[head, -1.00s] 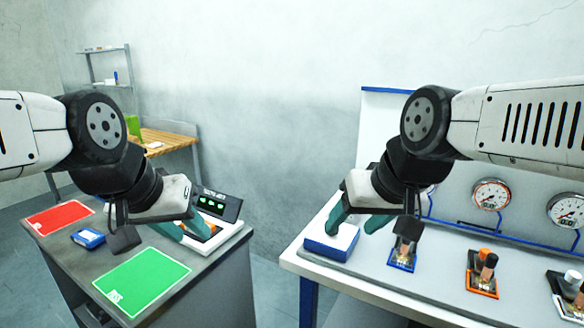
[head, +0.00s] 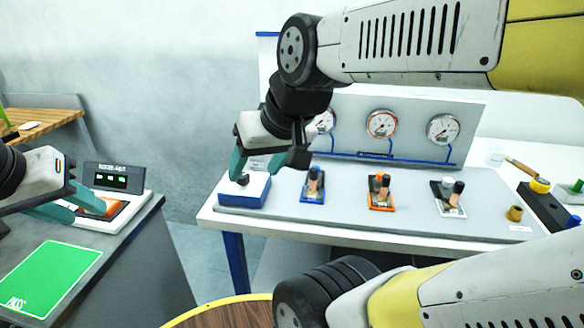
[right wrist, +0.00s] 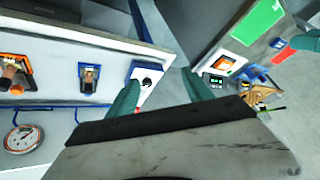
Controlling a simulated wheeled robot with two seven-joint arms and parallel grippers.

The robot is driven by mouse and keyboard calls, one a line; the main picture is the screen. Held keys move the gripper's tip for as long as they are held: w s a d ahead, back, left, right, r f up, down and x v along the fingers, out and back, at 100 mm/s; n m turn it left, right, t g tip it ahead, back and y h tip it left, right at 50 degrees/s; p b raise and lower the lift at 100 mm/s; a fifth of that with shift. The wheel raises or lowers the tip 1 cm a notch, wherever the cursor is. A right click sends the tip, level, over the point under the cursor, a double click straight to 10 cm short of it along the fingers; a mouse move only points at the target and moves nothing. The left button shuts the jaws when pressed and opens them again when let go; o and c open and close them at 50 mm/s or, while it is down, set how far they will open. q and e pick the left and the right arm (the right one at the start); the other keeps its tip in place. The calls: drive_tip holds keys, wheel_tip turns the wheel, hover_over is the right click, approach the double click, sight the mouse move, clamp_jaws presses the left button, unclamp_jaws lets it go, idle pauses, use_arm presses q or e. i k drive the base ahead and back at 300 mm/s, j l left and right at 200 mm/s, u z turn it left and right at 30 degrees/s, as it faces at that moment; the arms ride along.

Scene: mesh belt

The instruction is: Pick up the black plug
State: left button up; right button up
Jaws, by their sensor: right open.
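A small black plug (head: 242,180) stands on the white top of a blue-sided box (head: 240,200) at the left end of the white bench. It also shows in the right wrist view as a black round piece (right wrist: 147,82). My right gripper (head: 257,165) is open and empty above this box, with one teal finger close over the plug in the head view. In the right wrist view the plug lies between the two fingers, nearer the left one. My left gripper (head: 90,213) is open beside an orange piece on a white tester (head: 125,213).
Blue (head: 313,185), orange (head: 381,190) and white (head: 449,198) fixtures stand right of the box. A gauge panel (head: 400,105) rises behind them. A green mat (head: 48,280) lies on the grey table, with a floor gap before the bench.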

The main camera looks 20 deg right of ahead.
sight(459, 186)
drive_tip(key=z, duration=2.75)
drive_tip(key=i+l+u, duration=0.5)
drive_tip(key=l, duration=0.3)
drive_tip(key=i+j, duration=0.05)
drive_tip(key=i, duration=0.05)
